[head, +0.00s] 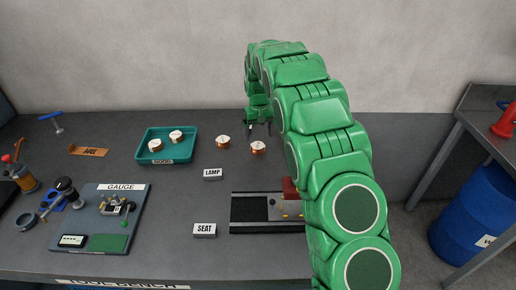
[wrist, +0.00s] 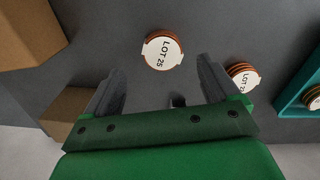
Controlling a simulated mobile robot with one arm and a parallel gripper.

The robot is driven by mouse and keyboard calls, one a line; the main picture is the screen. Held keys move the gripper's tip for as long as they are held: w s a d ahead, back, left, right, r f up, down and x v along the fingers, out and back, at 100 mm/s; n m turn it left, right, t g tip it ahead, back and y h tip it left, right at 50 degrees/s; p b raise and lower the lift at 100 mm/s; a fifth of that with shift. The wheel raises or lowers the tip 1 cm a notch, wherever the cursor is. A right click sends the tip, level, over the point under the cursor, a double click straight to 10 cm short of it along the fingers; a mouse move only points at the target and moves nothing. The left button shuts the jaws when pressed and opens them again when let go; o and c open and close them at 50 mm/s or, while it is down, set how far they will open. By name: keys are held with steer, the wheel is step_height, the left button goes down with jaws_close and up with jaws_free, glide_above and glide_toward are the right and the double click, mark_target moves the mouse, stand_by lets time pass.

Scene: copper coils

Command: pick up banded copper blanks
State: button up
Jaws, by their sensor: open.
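Two loose copper blanks with white tops stand on the bench: one in the head view (head: 258,148), one left of it (head: 223,141). In the wrist view, the blank marked "LOT 25" (wrist: 163,51) lies ahead of and between my fingers, apart from them; another (wrist: 243,75) is beyond the right finger. Two more blanks (head: 155,145) (head: 176,137) sit in the teal tray (head: 188,155), whose label seems to read "GOOD". My gripper (head: 262,126) is open and empty above the bench, behind the loose blanks; it also shows in the wrist view (wrist: 163,72).
A "LAMP" sign (head: 213,175), a "SEAT" sign (head: 204,230) and a black-and-grey fixture (head: 250,210) stand nearer. A "GAUGE" board (head: 104,222) is at left. My arm hides the bench's right part.

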mark_target(258, 145)
steer(key=shift+s+a+f, duration=0.1)
steer(key=shift+f, duration=1.2)
steer(key=shift+a+f, duration=0.1)
steer(key=shift+f, duration=1.2)
steer(key=shift+c, duration=0.3)
steer(key=c, duration=1.2)
